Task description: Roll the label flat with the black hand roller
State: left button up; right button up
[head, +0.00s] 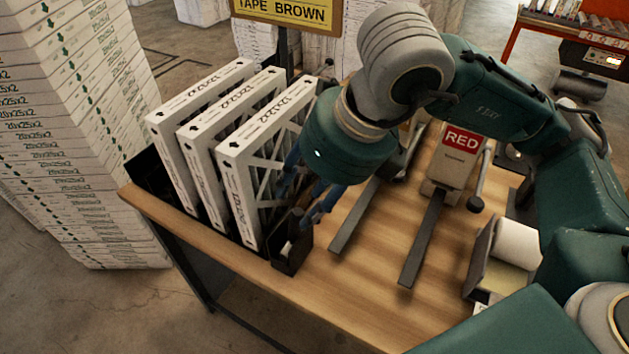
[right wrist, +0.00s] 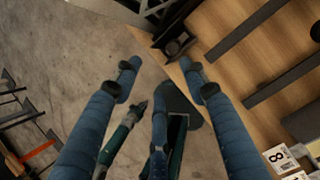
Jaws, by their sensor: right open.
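My right gripper (head: 306,192) is open, its blue fingers pointing down beside the front filter and above a small black holder (head: 292,252) at the table's near edge. In the right wrist view its spread fingers (right wrist: 158,75) have nothing between them. The holder (right wrist: 168,38) shows there beyond the fingertips. A dark, rounded piece (right wrist: 175,47) in it may be the hand roller; I cannot tell for sure. Three white boxed filters (head: 236,165) stand upright in a black rack. I cannot make out which label is meant. My left gripper is not in view.
Two dark rails (head: 424,238) lie on the wooden table (head: 375,290). A red-and-white "RED" unit (head: 456,160) stands behind them. A white roll in a holder (head: 517,243) is at the right. Tall stacks of boxes (head: 85,140) stand left of the table.

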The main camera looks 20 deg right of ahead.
aim_at(299, 211)
jog(key=shift+h, duration=0.4)
jog(key=p+x, duration=0.1)
jog(key=x, duration=0.2)
jog(key=w+d+x, duration=0.1)
jog(key=x, duration=0.3)
jog(key=p+x, duration=0.1)
jog(key=x, duration=0.2)
jog(key=shift+w+d+f+p, duration=0.15)
jog(key=shift+w+d+p, duration=0.05)
jog(key=shift+d+p, duration=0.15)
jog(key=c, duration=1)
jog(key=o, duration=0.4)
grip_shut()
